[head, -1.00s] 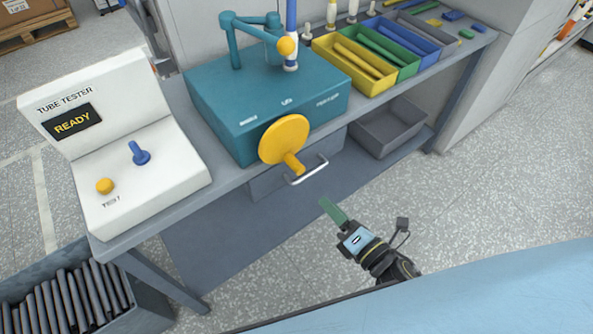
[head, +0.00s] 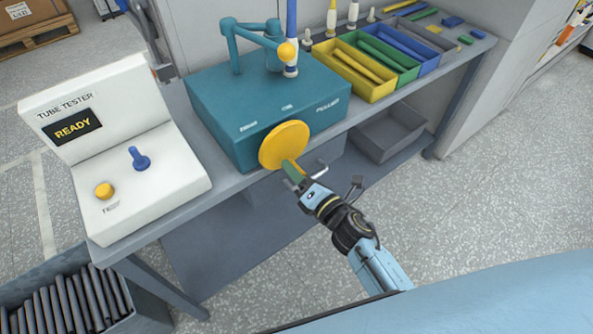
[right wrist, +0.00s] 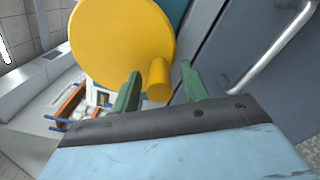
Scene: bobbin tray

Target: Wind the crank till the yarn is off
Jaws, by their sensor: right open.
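The yellow crank disc (head: 284,145) with its stub handle (head: 290,166) is on the front of the teal winder box (head: 268,110). My right gripper (head: 291,172) is at the handle, its green fingers open. In the right wrist view, the handle (right wrist: 158,80) stands between the two open fingertips (right wrist: 160,82), and the disc (right wrist: 122,42) is behind it. On top of the box stand a teal arm (head: 250,40) with a yellow knob (head: 287,52) and an upright blue tube (head: 291,30). I cannot make out yarn on it. My left gripper is not in view.
A silver drawer handle (right wrist: 275,50) is close by the right finger. The white tube tester (head: 130,150) reading READY stands at the left. Yellow (head: 348,88), green and blue bins with tubes stand at the right. A grey bin (head: 393,135) is below.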

